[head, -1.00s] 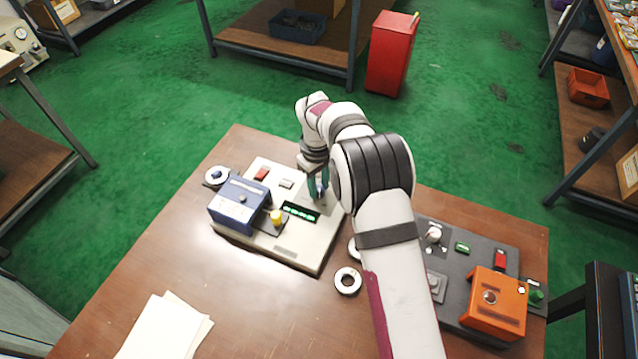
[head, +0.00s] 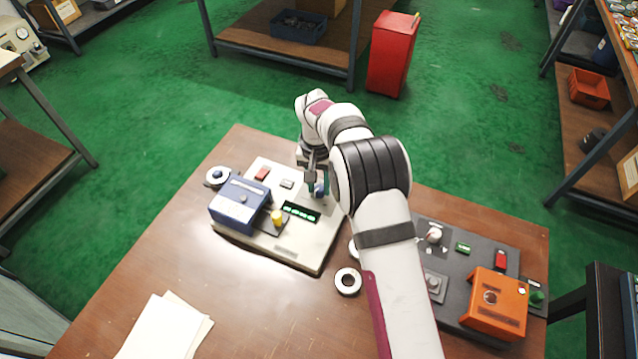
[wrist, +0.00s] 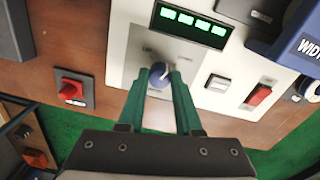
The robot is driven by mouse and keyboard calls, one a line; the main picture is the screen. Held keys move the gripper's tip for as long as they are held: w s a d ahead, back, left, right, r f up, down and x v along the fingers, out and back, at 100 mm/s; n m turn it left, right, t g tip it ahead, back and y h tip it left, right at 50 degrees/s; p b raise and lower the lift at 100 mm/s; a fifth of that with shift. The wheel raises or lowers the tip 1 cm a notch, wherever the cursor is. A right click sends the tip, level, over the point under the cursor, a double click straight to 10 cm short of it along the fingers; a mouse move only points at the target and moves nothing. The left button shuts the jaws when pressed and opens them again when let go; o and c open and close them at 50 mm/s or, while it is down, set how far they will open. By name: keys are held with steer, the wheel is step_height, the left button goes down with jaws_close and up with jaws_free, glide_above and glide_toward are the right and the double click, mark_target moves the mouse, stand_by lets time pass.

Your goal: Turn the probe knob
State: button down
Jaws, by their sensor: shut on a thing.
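The blue knob (wrist: 158,75) sits on a grey plate of the pale instrument panel (wrist: 131,55). In the wrist view, the green fingers of my gripper (wrist: 160,80) are shut on the knob, one on each side. In the head view, my gripper (head: 315,188) reaches down to the far right part of the same panel (head: 290,251), and a bit of the blue knob (head: 320,190) shows beside the fingers. The small marks around the knob are too blurred to read.
The panel carries a lit green display (head: 300,212), a red switch (head: 262,173), a blue box (head: 238,204) and a yellow knob (head: 277,217). A dark panel with an orange box (head: 496,305) stands to the right. A metal ring (head: 348,281) lies on the table.

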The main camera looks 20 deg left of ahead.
mark_target(317, 187)
steer(key=shift+m, duration=2.1)
steer(key=c, duration=0.6)
jaws_free()
steer(key=r, duration=1.5)
steer(key=shift+a+r, duration=0.25)
steer(key=shift+r, duration=0.15)
